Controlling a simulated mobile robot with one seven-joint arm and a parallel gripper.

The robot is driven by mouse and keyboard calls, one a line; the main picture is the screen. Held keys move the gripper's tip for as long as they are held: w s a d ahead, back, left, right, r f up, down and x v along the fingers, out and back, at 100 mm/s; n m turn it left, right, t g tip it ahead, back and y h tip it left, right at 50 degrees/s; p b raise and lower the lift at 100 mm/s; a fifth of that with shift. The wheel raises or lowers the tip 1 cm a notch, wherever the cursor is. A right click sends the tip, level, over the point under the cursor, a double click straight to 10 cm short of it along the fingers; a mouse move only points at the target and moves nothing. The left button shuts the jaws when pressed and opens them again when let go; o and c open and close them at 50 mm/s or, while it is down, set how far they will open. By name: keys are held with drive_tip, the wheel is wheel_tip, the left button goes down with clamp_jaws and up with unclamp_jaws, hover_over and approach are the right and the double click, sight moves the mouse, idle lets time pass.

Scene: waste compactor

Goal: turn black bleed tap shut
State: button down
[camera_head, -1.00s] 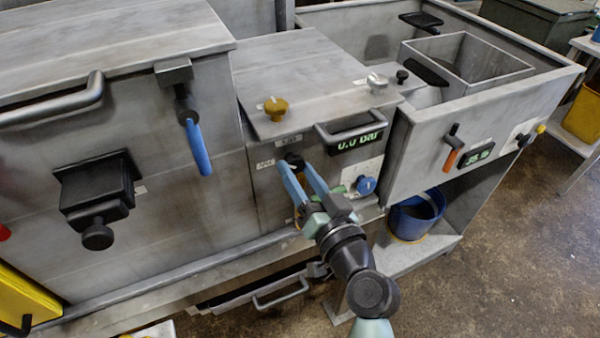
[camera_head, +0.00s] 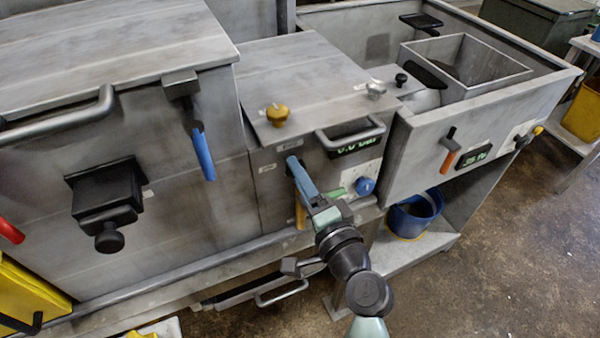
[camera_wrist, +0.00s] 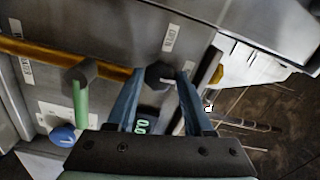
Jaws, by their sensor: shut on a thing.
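The black bleed tap (camera_wrist: 159,76) is a small dark knob on the front of the middle grey unit, shown in the wrist view beside a white label. My gripper (camera_wrist: 163,73) is shut on it, with one blue finger on each side. In the head view my gripper (camera_head: 293,161) reaches up to the panel below the yellow knob, and its fingers hide the tap there. A yellow-orange bar (camera_wrist: 108,70) runs up to the tap from the left in the wrist view. How far the tap is turned cannot be told.
Close to my gripper are a green lever (camera_wrist: 81,101), a blue knob (camera_wrist: 62,136) and a lit display (camera_head: 355,146) under a bar handle (camera_head: 350,134). A blue-handled lever (camera_head: 203,152) hangs on the left unit. A blue bucket (camera_head: 414,218) stands lower right.

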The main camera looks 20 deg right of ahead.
drive_tip(key=shift+m, duration=0.6)
drive_tip(key=shift+c, duration=1.6)
unclamp_jaws()
drive_tip(key=s+b, duration=0.2)
drive_tip(key=s, duration=1.1)
drive_tip(key=shift+d, duration=0.25)
